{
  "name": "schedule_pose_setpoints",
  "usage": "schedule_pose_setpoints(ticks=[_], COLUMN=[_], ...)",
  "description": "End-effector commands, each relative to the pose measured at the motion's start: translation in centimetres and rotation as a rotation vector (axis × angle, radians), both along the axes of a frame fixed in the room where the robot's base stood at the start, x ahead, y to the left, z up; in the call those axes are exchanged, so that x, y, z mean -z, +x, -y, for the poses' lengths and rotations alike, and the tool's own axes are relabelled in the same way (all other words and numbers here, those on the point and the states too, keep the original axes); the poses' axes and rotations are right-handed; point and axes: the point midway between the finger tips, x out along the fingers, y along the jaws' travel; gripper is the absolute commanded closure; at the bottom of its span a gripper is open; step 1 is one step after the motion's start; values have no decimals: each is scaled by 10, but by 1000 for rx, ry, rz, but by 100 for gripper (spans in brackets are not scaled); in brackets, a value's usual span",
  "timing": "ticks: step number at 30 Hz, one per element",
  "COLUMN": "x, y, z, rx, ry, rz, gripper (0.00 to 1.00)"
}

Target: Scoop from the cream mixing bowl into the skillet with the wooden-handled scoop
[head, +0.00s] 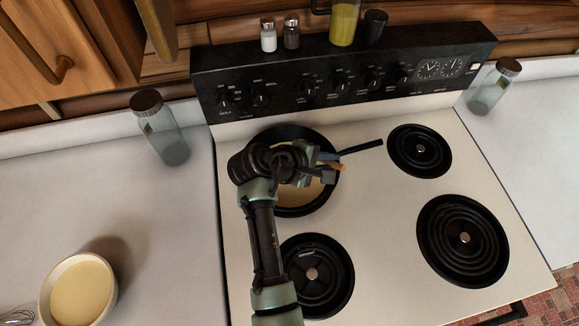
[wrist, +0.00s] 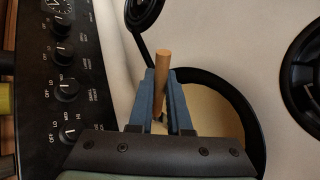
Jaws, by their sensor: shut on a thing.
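The cream mixing bowl (head: 110,304) stands on the left counter with pale yellow batter (head: 80,290) in it. The black skillet (head: 283,213) sits on the back left burner, its handle pointing right. A tan layer (head: 291,195) shows on its floor, and also in the wrist view (wrist: 212,108). My gripper (head: 328,164) is over the skillet, its fingers closed on the scoop's wooden handle (wrist: 162,62). The handle end sticks out past the blue fingers. The scoop's head is hidden in both views, so I cannot tell what it holds.
A glass jar (head: 162,130) stands left of the stove, and another (head: 492,90) on the right. Shakers (head: 269,38) and an oil bottle (head: 343,22) top the black control panel (head: 330,80). A whisk (head: 17,318) lies by the bowl. The right burners (head: 464,238) are empty.

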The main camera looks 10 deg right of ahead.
Motion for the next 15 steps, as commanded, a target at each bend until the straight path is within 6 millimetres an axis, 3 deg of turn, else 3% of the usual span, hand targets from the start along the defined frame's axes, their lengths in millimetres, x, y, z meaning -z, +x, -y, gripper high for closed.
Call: schedule_pose_setpoints(ticks=[15], x=[-5], y=[-4], z=[-16], rx=[-1], ry=[-208], rz=[58], gripper=[100])
